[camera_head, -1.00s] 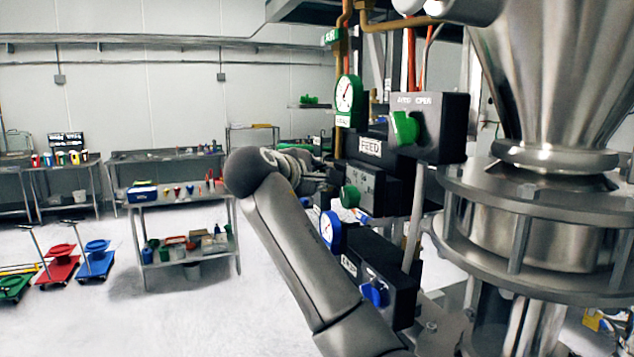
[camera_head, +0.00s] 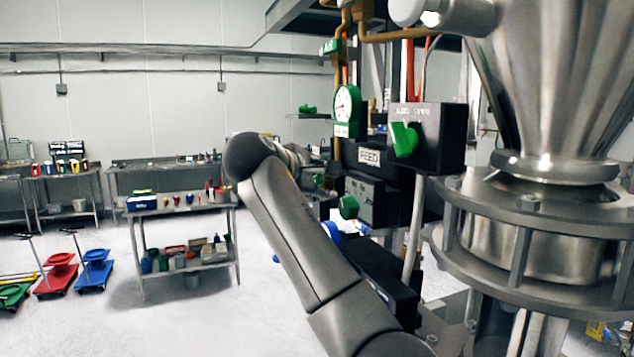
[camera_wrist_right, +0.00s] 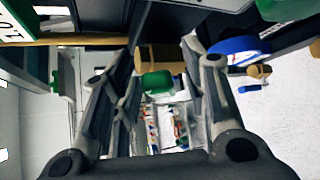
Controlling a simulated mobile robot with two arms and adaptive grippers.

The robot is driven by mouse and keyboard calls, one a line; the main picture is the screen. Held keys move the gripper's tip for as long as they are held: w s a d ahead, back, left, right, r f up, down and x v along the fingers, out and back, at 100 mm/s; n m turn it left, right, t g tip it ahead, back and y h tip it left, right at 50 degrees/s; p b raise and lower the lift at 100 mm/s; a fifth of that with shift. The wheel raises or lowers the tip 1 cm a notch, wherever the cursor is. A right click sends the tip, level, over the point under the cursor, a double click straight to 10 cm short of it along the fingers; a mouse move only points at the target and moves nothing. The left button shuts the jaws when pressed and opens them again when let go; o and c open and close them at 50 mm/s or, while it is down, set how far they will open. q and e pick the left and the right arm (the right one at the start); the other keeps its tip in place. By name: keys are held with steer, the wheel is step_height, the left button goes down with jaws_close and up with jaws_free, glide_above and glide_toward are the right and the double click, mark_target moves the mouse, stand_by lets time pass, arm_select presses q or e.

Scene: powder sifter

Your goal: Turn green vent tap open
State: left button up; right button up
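A green tap handle (camera_wrist_right: 157,83) on a brass fitting (camera_wrist_right: 152,56) shows between the fingers of my right gripper (camera_wrist_right: 158,95) in the right wrist view. The fingers are apart, one on each side of the handle, with gaps visible, and I see no contact. In the head view my right arm reaches up to the valve panel. My left gripper is not in view.
A green knob (camera_head: 404,139) sits on a black box, with another green knob (camera_head: 348,206) lower down. A green gauge (camera_head: 347,108) is above. A blue-handled tap (camera_wrist_right: 250,88) is right of the fingers. The steel hopper (camera_head: 560,80) fills the right.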

steer(key=shift+s+a+r, duration=0.1)
steer(key=shift+s+a, duration=0.2)
steer(key=v, duration=1.1)
steer(key=shift+s, duration=0.15)
